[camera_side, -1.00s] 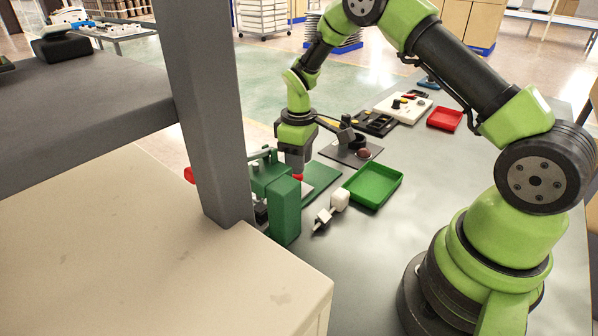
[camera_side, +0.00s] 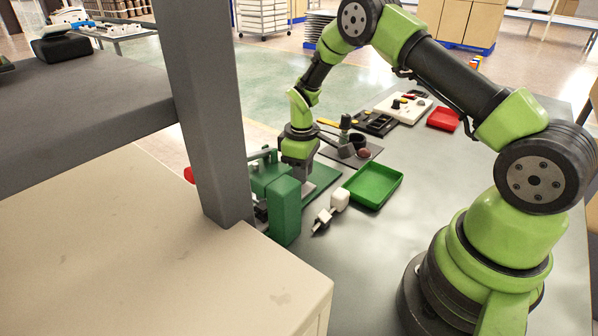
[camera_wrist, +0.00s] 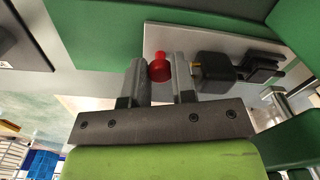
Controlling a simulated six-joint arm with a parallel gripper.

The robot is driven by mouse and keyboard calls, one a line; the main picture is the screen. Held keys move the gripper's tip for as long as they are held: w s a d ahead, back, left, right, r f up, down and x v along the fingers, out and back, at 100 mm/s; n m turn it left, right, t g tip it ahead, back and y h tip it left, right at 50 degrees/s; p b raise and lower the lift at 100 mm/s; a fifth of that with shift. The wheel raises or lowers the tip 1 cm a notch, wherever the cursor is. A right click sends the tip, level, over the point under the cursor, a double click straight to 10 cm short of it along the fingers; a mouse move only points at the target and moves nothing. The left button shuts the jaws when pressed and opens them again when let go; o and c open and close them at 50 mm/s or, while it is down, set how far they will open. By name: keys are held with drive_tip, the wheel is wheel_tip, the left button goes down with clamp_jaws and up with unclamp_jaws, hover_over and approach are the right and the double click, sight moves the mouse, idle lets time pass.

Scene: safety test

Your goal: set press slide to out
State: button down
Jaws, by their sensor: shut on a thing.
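The green press (camera_side: 284,208) stands at the table's left edge, partly hidden behind the grey post in the side view. In the wrist view, a red knob (camera_wrist: 159,67) sits between the two fingers of my gripper (camera_wrist: 161,80), which is shut on it. The knob lies over a light grey plate (camera_wrist: 210,42), in line with a thin yellowish rod and a black block (camera_wrist: 214,72). In the side view my gripper (camera_side: 297,172) is low over the press's green base (camera_side: 322,180), and the knob is hidden there.
A white-and-black part (camera_side: 332,208) and a green tray (camera_side: 373,186) lie right of the press. Behind are a grey plate with dark fixtures (camera_side: 350,150), a black tray (camera_side: 375,124) and a red tray (camera_side: 443,119). The grey post (camera_side: 205,110) stands close on the left.

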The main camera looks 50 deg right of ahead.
drive_tip(key=d, duration=0.9)
drive_tip(key=shift+d, duration=0.35)
drive_tip(key=c, duration=1.2)
unclamp_jaws()
drive_tip(key=shift+r, duration=0.1)
wheel_tip(320, 180, up, 10)
drive_tip(key=shift+f, duration=0.1)
drive_tip(key=shift+a, duration=0.1)
